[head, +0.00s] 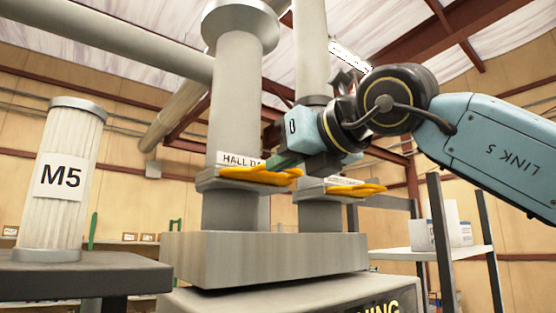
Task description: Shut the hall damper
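The hall damper (208,182) is a grey collar on the left of two vertical ducts, with a white label (236,158) partly hidden; "HALL D" can be read. Its yellow handle (245,176) lies flat across the collar's front and points right. My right gripper (280,164) comes in from the right, its dark green finger end at the right part of this handle. I cannot tell whether it touches the handle, or whether the fingers are open or shut. My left gripper is not in view.
A second duct stands close on the right, with a similar yellow handle (356,190) just below my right wrist. Both ducts rise from a grey box (265,258). A ribbed canister marked M5 (62,205) stands on a dark table (80,272) at left. A shelf (405,254) is at right.

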